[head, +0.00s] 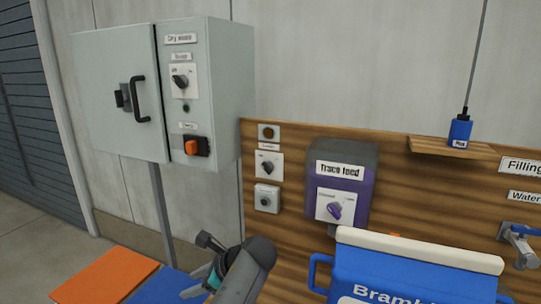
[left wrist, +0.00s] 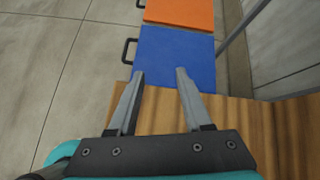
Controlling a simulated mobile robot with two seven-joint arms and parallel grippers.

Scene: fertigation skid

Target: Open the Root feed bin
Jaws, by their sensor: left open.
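Two flat bin lids show, one blue and one orange; I can read no Root feed label on either. The blue lid (left wrist: 172,55) has a dark handle at its left edge in the left wrist view, and the blue lid (head: 160,286) is partly cut off in the head view. The orange lid (left wrist: 180,12) lies beyond it, and the orange lid (head: 107,275) is at the lower left of the head view. Both look closed. My left gripper (left wrist: 160,74) is open and empty, its fingers pointing toward the blue lid. My left gripper (head: 192,290) also shows in the head view. My right gripper is out of view.
A grey cabinet (head: 115,90) with a handle and switches stands on a post behind the lids. A purple Trace feed box (head: 340,185) hangs on the wooden panel (head: 285,235). A blue container with a white lid (head: 420,250) stands at front right. Open floor (left wrist: 45,80) lies left of the lids.

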